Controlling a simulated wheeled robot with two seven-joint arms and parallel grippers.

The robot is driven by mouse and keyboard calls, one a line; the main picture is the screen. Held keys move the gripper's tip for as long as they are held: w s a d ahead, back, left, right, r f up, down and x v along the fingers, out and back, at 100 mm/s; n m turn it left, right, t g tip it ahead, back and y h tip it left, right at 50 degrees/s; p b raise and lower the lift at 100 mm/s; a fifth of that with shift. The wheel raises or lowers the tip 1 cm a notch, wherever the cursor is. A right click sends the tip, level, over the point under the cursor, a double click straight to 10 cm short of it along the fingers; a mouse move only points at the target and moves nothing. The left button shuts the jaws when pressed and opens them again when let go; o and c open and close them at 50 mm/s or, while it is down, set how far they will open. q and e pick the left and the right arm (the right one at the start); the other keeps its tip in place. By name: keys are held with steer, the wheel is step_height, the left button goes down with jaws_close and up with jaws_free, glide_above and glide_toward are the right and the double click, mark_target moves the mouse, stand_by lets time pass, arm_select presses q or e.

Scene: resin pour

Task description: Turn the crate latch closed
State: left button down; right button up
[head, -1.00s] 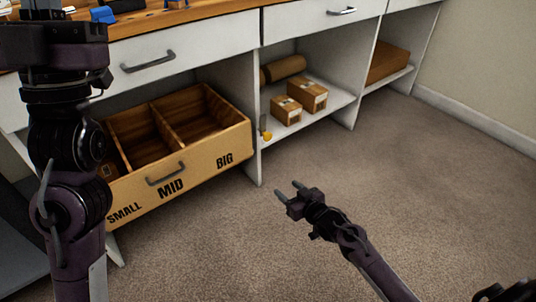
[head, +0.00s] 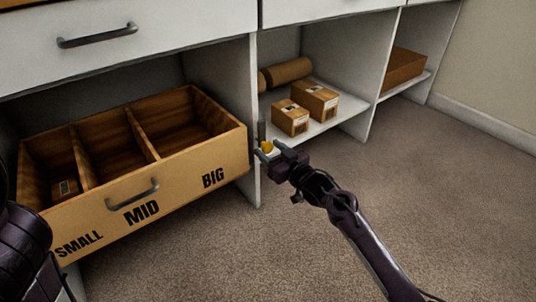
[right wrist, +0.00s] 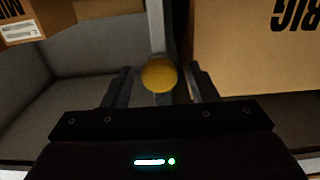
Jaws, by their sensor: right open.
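The crate latch, with a yellow round knob (head: 267,147) and a grey bar upright above it, sits on the front edge of the white divider just right of the crate. The crate (head: 190,188), marked SMALL, MID and BIG, sticks out of the bay under the drawer. My right gripper (head: 270,150) is open at the latch, its fingers around the knob. In the right wrist view the knob (right wrist: 159,75) lies between the two fingers of the gripper (right wrist: 158,84); I cannot tell whether they touch it. My left gripper is out of view.
Two cardboard boxes (head: 315,100) and a brown roll (head: 289,72) lie on the shelf right of the divider. A small box (head: 66,189) lies in the SMALL compartment. The carpet (head: 440,190) at right is clear.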

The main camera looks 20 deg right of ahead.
steer(key=shift+w+a, duration=0.2)
steer(key=shift+w, duration=0.5)
jaws_close()
